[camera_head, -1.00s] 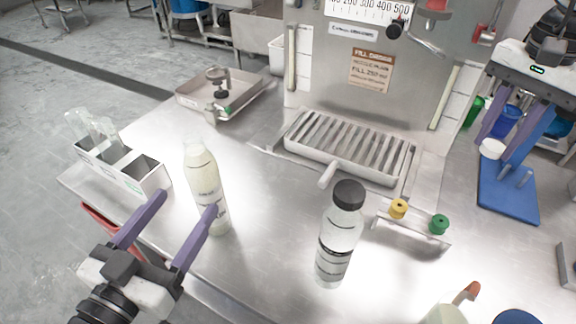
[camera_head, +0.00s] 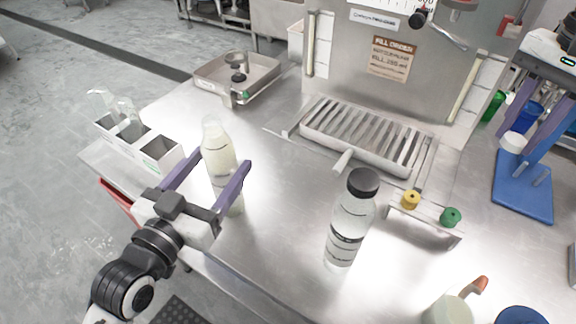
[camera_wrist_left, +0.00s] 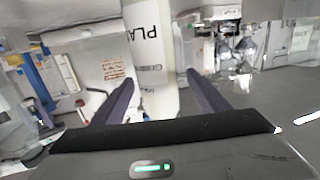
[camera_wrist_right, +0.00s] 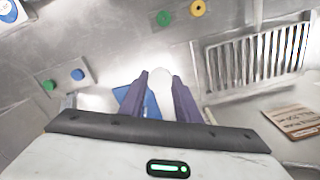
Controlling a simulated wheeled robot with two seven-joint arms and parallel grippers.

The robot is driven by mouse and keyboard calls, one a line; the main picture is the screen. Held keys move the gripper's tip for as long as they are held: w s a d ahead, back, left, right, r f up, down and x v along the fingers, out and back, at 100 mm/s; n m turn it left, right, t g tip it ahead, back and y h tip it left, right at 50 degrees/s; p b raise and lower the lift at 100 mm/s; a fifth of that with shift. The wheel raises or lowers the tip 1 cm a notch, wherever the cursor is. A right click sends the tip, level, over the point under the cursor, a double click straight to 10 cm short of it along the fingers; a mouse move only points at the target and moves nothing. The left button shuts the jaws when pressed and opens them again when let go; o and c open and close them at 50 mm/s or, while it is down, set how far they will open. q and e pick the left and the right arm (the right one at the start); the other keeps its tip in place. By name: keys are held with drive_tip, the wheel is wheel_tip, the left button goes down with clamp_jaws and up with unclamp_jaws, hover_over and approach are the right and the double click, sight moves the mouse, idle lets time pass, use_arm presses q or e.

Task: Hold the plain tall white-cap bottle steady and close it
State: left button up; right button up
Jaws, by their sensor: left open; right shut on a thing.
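The tall pale bottle (camera_head: 220,160) stands upright at the left of the steel table, with no white cap visible on its narrow top. My left gripper (camera_head: 224,163) is open, its purple fingers on either side of the bottle's body. In the left wrist view the bottle (camera_wrist_left: 150,60) shows between the fingers with part of its lettering. My right gripper (camera_head: 514,138) is shut on a small white cap (camera_head: 514,143), held high at the right over the blue stand. The cap (camera_wrist_right: 161,82) also shows between the fingers in the right wrist view.
A black-capped bottle (camera_head: 350,220) stands mid-table. A rack with yellow and green knobs (camera_head: 425,218), a slatted drip tray (camera_head: 365,138) and a blue stand (camera_head: 522,186) lie to the right.

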use_arm(q)
drive_tip(key=shift+w+d+r, duration=0.1)
drive_tip(key=shift+w+d, duration=0.05)
drive_tip(key=shift+w, duration=0.15)
use_arm(e)
drive_tip(key=shift+r, duration=0.15)
drive_tip(key=shift+r+p, duration=0.25)
drive_tip(key=shift+p, duration=0.15)
use_arm(q)
drive_tip(key=x, duration=0.4)
drive_tip(key=shift+w+d, duration=0.2)
drive_tip(key=c, duration=1.3)
drive_tip(key=shift+r, duration=0.2)
clamp_jaws()
